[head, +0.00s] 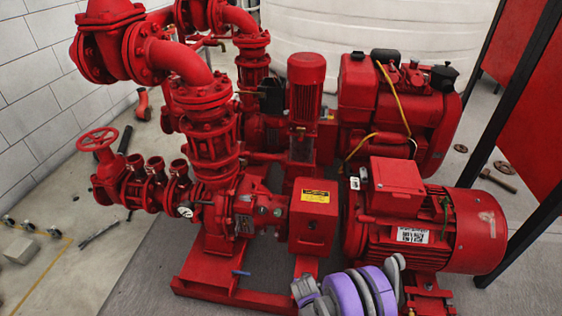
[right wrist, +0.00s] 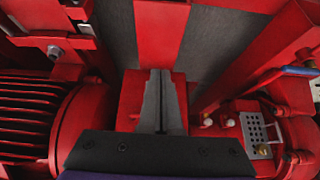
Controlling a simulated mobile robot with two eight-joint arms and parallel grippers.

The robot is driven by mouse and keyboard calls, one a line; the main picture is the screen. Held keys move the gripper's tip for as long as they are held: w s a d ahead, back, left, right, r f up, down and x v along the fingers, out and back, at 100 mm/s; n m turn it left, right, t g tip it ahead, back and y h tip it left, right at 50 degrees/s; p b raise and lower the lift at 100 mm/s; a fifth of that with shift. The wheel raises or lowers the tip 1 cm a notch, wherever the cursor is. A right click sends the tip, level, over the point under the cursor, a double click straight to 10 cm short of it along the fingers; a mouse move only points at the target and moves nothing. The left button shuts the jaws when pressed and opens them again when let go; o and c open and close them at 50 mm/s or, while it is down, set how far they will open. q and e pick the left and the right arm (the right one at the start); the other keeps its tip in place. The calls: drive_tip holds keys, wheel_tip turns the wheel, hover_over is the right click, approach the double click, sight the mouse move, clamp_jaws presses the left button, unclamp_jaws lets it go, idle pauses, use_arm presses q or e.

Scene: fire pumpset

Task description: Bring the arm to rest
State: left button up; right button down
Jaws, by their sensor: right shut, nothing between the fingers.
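My right gripper (right wrist: 161,78) shows in the right wrist view. Its two grey fingers are pressed together with nothing between them. They lie in front of a red block, and I cannot tell whether they touch it. In the head view my right arm, purple and grey, comes in at the bottom, in front of the pump set; its fingers cannot be made out there. My left gripper is in neither view.
The red electric motor (head: 430,228) and pump (head: 240,210) stand close to my arm. The finned motor (right wrist: 28,115) also fills the left of the wrist view. A red engine (head: 395,110) and white tank (head: 380,28) are behind. Open floor (head: 60,190) lies at left.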

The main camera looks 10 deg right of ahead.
drive_tip(key=shift+r, duration=0.1)
drive_tip(key=s+d+r, duration=0.1)
drive_tip(key=s+r, duration=0.2)
drive_tip(key=r, duration=0.4)
drive_tip(key=s+d+r+n, duration=0.1)
drive_tip(key=s+r, duration=0.2)
drive_tip(key=r, duration=0.4)
drive_tip(key=s+d+r, duration=0.1)
drive_tip(key=s+r, duration=0.3)
drive_tip(key=r, duration=0.3)
drive_tip(key=s+r+n+g+y, duration=0.1)
drive_tip(key=s+r, duration=0.3)
drive_tip(key=s, duration=0.6)
drive_tip(key=s+r+n+g+y, duration=0.1)
drive_tip(key=s+r, duration=0.2)
drive_tip(key=s, duration=0.7)
use_arm(q)
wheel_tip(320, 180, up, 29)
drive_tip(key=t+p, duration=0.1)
drive_tip(key=p, duration=2.5)
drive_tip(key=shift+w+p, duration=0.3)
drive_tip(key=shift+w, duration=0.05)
use_arm(e)
wheel_tip(320, 180, up, 29)
drive_tip(key=w+t, duration=0.1)
drive_tip(key=shift+d+r, duration=0.15)
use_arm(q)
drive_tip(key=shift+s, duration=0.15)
use_arm(e)
drive_tip(key=shift+s, duration=0.15)
